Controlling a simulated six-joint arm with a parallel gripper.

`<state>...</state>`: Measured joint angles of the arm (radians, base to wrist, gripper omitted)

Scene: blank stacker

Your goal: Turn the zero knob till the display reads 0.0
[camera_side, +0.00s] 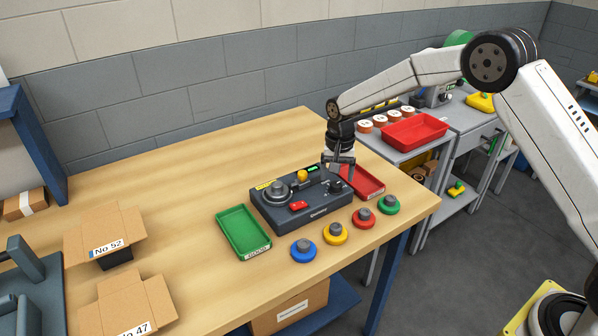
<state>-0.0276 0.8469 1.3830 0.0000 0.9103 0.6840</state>
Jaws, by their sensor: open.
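A dark grey gauge box (318,207) sits on the wooden table. The digits on the display are too small to read. A small black knob (336,187), which looks like the zero knob, stands at the box's right end. My gripper (338,172) is open, points down and is just above this knob. I cannot tell whether its fingers are around the knob or over it.
A green tray (233,222) lies left of the box and a red tray (372,185) right of it. Blue, yellow, red and green discs with grey grips (335,234) line the front. Open cartons (107,228) stand at the left. The table's back middle is clear.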

